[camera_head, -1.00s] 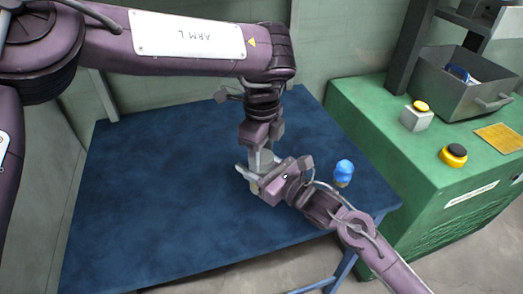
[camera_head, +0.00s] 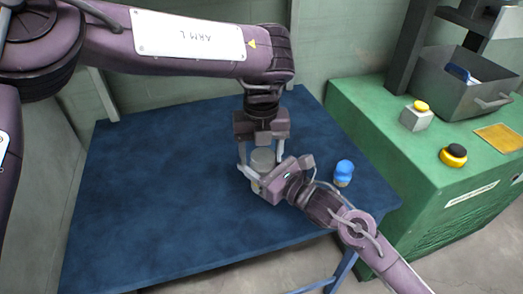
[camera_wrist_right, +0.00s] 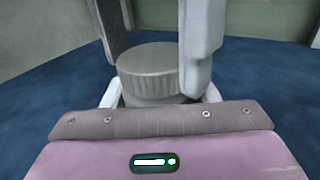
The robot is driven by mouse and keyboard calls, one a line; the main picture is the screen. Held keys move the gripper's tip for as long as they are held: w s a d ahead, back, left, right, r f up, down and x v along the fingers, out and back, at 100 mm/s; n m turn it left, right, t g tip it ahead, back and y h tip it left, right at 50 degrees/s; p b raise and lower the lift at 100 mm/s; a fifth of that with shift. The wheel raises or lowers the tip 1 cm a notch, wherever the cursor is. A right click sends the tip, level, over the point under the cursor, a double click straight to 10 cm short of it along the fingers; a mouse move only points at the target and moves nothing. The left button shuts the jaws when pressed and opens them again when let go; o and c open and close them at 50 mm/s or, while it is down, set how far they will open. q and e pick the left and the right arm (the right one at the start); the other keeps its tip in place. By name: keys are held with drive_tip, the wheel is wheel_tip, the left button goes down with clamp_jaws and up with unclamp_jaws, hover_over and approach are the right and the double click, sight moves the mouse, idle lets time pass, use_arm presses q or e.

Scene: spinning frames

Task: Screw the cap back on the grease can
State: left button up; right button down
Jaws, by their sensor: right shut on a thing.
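The grease can stands on the blue table, mostly hidden by my grippers. Its grey ribbed cap (camera_head: 263,157) sits level on top, and it also shows in the right wrist view (camera_wrist_right: 148,70). My right gripper (camera_head: 257,181) is shut on the can below the cap; its pale fingertips show on both sides in the right wrist view (camera_wrist_right: 160,98). My left gripper (camera_head: 261,154) points down from above with one finger on each side of the cap. Its fingers look apart from the cap. Whether the cap is threaded on cannot be seen.
A small blue-topped object (camera_head: 344,170) stands on the table (camera_head: 160,190) to the right of the can. A green bench (camera_head: 420,165) at the right holds a grey bin (camera_head: 450,90), a yellow button box (camera_head: 416,117) and a yellow-black knob (camera_head: 453,155). The table's left side is clear.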

use_arm(q)
drive_tip(key=shift+o, duration=1.1)
use_arm(e)
drive_tip(key=shift+s, duration=0.1)
drive_tip(key=shift+a, duration=0.1)
use_arm(q)
drive_tip(key=shift+w+r, duration=0.1)
drive_tip(key=shift+r, duration=0.2)
wheel_tip(320, 180, up, 11)
drive_tip(key=shift+r, duration=0.2)
use_arm(e)
drive_tip(key=shift+c, duration=2.3)
unclamp_jaws()
